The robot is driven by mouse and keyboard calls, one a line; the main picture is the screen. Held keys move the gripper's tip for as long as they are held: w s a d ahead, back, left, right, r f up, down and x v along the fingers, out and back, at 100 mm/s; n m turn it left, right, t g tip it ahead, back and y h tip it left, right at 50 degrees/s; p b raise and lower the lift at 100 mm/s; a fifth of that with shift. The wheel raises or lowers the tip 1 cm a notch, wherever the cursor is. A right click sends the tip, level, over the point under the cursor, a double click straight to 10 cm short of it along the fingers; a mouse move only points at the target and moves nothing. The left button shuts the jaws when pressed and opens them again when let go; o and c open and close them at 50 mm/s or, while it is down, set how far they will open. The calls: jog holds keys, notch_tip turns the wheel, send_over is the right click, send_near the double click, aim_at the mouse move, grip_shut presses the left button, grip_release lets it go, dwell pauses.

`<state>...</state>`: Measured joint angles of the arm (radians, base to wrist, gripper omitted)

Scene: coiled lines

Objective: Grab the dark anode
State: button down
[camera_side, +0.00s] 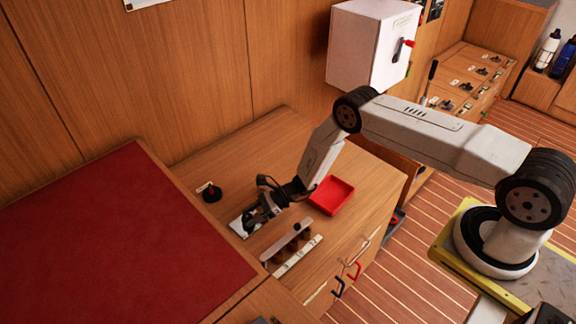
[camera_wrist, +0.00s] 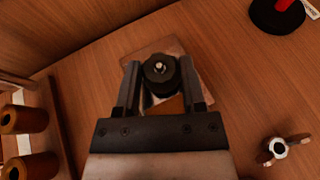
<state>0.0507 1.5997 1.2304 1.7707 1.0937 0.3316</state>
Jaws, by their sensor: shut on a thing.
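The dark anode (camera_wrist: 160,73) is a round, near-black piece with a bright metal stud in its middle. It sits between the two fingers of my gripper (camera_wrist: 160,78) in the wrist view, and the gripper is shut on it. Below it is a pale metallic plate (camera_wrist: 188,48) on the wooden top. In the side view my gripper (camera_side: 254,218) is low over this plate (camera_side: 238,226), and the anode cannot be clearly told from the dark fingers there.
A red tray (camera_side: 331,195) stands right of the gripper. A rack (camera_side: 297,256) with brown cylinders (camera_wrist: 24,119) is close in front. A black round base (camera_side: 211,194) with a tag stands behind left. A small metal fitting (camera_wrist: 279,148) lies at lower right in the wrist view.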

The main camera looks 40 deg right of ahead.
jog(key=shift+r, duration=0.85)
jog(key=s+d+r, duration=0.2)
jog(key=s+r, duration=0.8)
jog(key=s, duration=0.3)
jog(key=shift+s+d+r, duration=0.2)
jog(key=shift+s+d, duration=0.15)
jog(key=shift+d, duration=0.05)
